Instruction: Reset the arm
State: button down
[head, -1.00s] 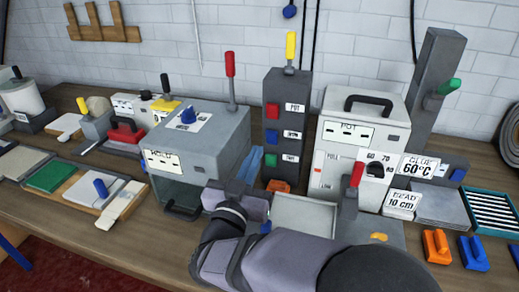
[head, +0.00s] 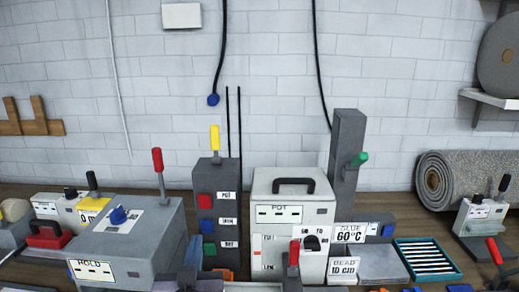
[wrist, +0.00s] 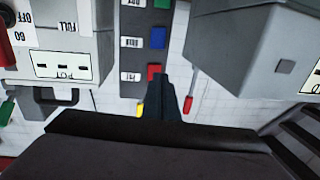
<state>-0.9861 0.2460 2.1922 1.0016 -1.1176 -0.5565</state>
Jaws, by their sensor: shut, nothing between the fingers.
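In the wrist view, which looks upside down, the dark fingers of my gripper (wrist: 170,98) are together with nothing between them. They point toward the dark button column (wrist: 148,45) with red, blue and green buttons, and I cannot tell whether they touch anything. The POT box (wrist: 62,62) is on one side of them and the grey HOLD box (wrist: 235,60) on the other. In the head view my gripper cannot be made out clearly; the bottom edge cuts off the near bench.
In the head view stand the HOLD box (head: 135,235) with a red lever, the button column (head: 217,215) with a yellow lever and the white POT box (head: 290,215). A tall grey post (head: 345,160) with a green handle rises behind. A rolled rug (head: 470,180) lies right. The wall above is mostly clear.

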jog(key=s+d+f+n+g+y+p, duration=0.1)
jog(key=s+d+f+g+p, duration=0.1)
jog(key=d+g+p, duration=0.85)
jog(key=s+d+m+g+h+p, duration=0.25)
jog(key=s+d+g+p, duration=0.5)
jog(key=s+d, duration=1.2)
jog(key=shift+h, duration=0.35)
jog(key=f+b, duration=0.4)
jog(key=f, duration=0.1)
jog(key=shift+w+d+f+b, duration=0.2)
jog(key=shift+d+b, duration=0.1)
